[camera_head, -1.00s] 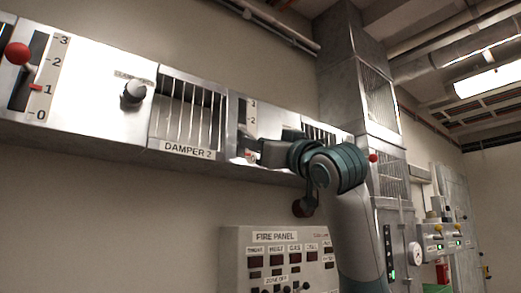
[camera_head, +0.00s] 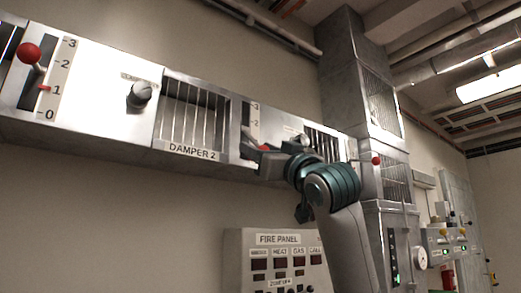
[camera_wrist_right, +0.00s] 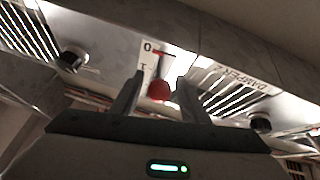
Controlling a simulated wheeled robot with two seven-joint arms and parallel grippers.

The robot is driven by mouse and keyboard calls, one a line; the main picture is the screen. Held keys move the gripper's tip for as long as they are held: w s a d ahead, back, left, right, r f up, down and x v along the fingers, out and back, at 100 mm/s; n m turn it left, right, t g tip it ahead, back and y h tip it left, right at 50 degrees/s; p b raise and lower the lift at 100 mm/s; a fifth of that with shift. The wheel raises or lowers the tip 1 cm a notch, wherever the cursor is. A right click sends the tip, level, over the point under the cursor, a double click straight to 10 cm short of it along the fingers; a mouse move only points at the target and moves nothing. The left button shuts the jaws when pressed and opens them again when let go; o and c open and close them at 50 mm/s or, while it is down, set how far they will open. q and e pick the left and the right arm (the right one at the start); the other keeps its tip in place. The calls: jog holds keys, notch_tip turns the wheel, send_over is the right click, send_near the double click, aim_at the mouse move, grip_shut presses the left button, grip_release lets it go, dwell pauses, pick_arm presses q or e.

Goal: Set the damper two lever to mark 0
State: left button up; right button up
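The lever beside the DAMPER 2 vent (camera_head: 195,112) has a red knob (camera_wrist_right: 159,91), and a bit of red shows at my fingertips in the head view (camera_head: 263,147). Its scale (camera_wrist_right: 147,57) reads 0 and 1 upside down in the wrist view, with a red mark beside the 0. My right gripper (camera_head: 260,150) is at this lever. In the wrist view its two fingers (camera_wrist_right: 159,98) stand on either side of the knob, apart, with gaps showing. The slot's lower part is hidden behind the gripper in the head view. My left gripper is not in view.
Another lever with a red knob (camera_head: 29,53) and a 0 to 3 scale is at far left. A dark round knob (camera_head: 139,95) lies between it and the vent. A fire panel (camera_head: 277,260) is below. Another red knob (camera_head: 376,160) sticks out at the right.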

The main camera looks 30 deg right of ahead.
jog(key=shift+s, duration=0.1)
jog(key=shift+s+f, duration=0.2)
jog(key=shift+s, duration=0.1)
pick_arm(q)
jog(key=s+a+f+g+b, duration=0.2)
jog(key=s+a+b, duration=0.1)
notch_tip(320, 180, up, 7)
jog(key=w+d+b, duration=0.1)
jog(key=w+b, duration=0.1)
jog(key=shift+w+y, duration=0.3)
pick_arm(e)
jog(key=v, duration=1.6)
jog(key=shift+s, duration=0.25)
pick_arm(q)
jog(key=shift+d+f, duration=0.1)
pick_arm(e)
jog(key=shift+f, duration=0.15)
